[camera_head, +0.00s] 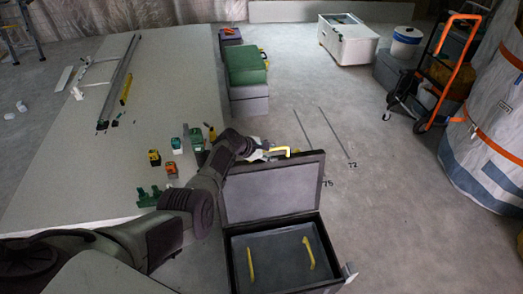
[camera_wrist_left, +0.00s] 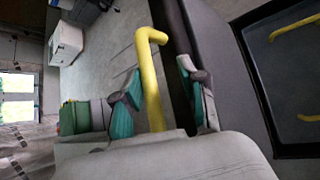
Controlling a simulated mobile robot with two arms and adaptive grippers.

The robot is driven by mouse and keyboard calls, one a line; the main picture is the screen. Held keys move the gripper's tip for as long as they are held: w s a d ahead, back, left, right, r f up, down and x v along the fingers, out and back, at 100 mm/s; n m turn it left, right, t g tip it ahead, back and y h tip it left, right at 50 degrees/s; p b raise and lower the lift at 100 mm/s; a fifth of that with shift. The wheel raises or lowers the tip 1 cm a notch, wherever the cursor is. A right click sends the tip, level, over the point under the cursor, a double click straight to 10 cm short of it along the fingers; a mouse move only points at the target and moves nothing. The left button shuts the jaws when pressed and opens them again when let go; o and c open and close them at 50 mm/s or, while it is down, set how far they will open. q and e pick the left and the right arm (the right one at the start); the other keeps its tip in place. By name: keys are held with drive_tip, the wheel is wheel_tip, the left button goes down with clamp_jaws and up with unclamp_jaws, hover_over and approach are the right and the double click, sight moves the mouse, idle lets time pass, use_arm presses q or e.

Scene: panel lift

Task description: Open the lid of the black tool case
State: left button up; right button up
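The black tool case (camera_head: 229,262) stands on the floor at the bottom middle of the head view. Its lid (camera_head: 270,190) stands up, open, at the back. The open case shows a grey inside with two yellow handles (camera_head: 308,254). My left gripper (camera_head: 268,150) is at the lid's top edge. In the left wrist view its teal fingertips (camera_wrist_left: 158,98) are apart, one on each side of the yellow lid handle (camera_wrist_left: 150,75), with visible gaps. A small pale part (camera_head: 350,273) at the case's right front corner may be my right gripper; its fingers cannot be made out.
A large pale panel (camera_head: 150,70) lies on the left with rails, a yellow level and small colored items. Green and grey boxes (camera_head: 246,65) stand beyond the case. A white chest (camera_head: 347,42) and an orange hand truck (camera_head: 455,70) stand farther right. The floor right of the case is clear.

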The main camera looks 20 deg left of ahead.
use_arm(q)
drive_tip(key=v, duration=1.1)
drive_tip(key=shift+s+a+r, duration=0.15)
drive_tip(key=shift+s+r, duration=0.05)
drive_tip(key=shift+s, duration=0.1)
